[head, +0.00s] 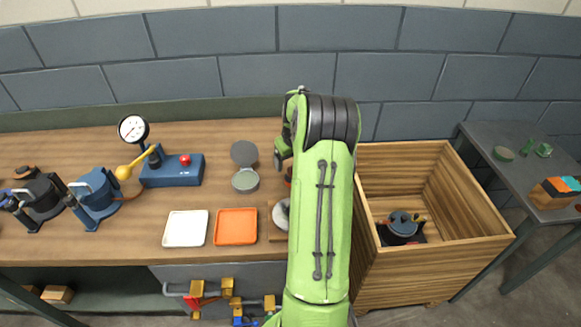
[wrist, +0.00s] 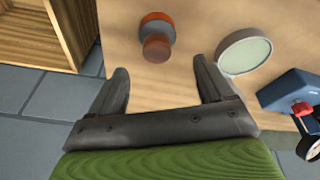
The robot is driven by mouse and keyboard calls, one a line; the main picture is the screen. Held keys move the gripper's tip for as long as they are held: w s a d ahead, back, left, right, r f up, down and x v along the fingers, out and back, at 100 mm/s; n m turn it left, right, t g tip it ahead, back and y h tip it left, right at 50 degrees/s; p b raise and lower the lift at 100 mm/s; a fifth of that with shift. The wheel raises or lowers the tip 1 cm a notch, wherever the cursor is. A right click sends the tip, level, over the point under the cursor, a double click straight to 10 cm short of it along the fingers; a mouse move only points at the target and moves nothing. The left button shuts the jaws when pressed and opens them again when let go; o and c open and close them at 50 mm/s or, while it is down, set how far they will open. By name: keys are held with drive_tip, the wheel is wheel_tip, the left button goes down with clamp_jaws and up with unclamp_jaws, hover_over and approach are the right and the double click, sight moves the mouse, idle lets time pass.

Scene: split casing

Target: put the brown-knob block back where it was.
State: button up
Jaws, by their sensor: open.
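In the wrist view a small round piece with an orange-red rim and a brown knob (wrist: 157,46) stands on the wooden tabletop; it looks like the brown-knob block. My gripper (wrist: 160,66) is open and empty, its two fingers apart, with the piece beyond and between the fingertips. No contact shows. In the head view my green arm covers most of that spot; only a sliver of reddish brown (head: 288,178) shows at the arm's left edge. The place where the block was cannot be told from these frames.
A round grey-lidded container (head: 245,180) stands open close by, also in the wrist view (wrist: 243,52). A blue gauge unit (head: 172,170), white tray (head: 186,228) and orange tray (head: 236,226) lie left. A deep wooden crate (head: 462,245) stands right, holding a dark blue pot (head: 402,225).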

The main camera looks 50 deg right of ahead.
drive_tip(key=s+a+r+n+t, duration=0.1)
drive_tip(key=a+r, duration=0.8)
drive_tip(key=a, duration=0.3)
drive_tip(key=s+a+r+n, duration=0.1)
drive_tip(key=a+r+n, duration=0.1)
drive_tip(key=a+r, duration=0.9)
drive_tip(key=s+a+f+n+t+y, duration=0.1)
drive_tip(key=s+a+f+t+y, duration=0.1)
drive_tip(key=s+a, duration=1.3)
drive_tip(key=shift+a+f+n, duration=0.4)
drive_tip(key=shift+a+f, duration=0.1)
drive_tip(key=shift+a, duration=0.2)
